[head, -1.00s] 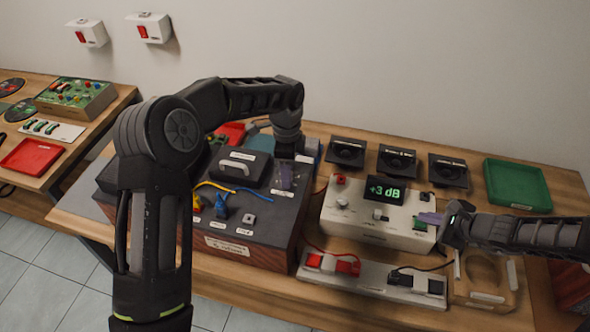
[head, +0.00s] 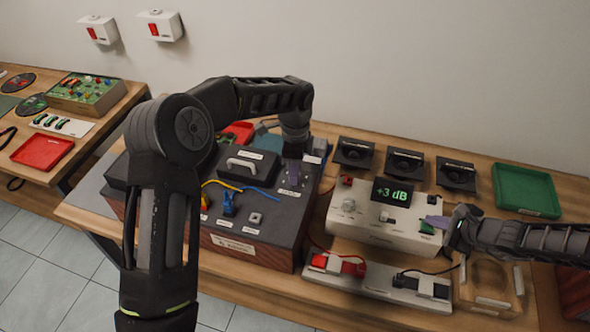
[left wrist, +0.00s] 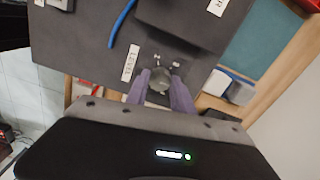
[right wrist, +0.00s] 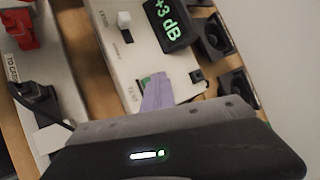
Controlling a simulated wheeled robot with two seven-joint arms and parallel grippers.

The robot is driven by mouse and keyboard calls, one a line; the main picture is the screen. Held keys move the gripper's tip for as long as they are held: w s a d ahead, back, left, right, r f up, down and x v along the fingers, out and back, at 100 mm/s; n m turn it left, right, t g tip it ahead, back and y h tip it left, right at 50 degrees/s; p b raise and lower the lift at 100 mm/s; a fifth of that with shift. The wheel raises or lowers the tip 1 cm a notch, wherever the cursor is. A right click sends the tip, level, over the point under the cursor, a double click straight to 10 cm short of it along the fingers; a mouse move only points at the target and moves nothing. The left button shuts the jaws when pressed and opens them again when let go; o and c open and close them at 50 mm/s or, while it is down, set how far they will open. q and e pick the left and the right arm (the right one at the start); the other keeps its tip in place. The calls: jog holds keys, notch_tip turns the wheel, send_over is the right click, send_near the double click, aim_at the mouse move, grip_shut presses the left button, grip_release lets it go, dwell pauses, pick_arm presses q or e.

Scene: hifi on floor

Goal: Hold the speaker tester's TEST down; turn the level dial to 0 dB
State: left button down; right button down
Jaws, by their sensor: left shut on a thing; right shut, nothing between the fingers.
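The speaker tester (head: 375,240) is a pale box with a dark display (head: 392,192) reading +3 dB in green. My right gripper (head: 437,222) is shut and empty, its fingertips at the green TEST button (head: 426,227). In the right wrist view the purple fingers (right wrist: 158,92) partly cover the button; I cannot tell how far it is pressed. The level dial (left wrist: 158,86) is a small grey knob on the dark box (head: 265,235), beside a LEVEL label (left wrist: 130,64). My left gripper (left wrist: 160,90) is shut on it; in the head view the fingers (head: 292,175) hide the dial.
Several black speakers (head: 404,163) stand behind the tester, with a green tray (head: 526,190) at right. A strip with red and black connectors (head: 378,282) lies in front, its cables running up. A wooden holder (head: 488,285) sits below my right arm. Blue and yellow leads (head: 240,189) lie on the dark box.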

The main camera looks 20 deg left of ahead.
pick_arm(q)
jog(key=shift+n, duration=0.4)
jog(key=n, duration=1.2)
jog(key=shift+n, duration=2.5)
jog(key=c, duration=1.1)
grip_release()
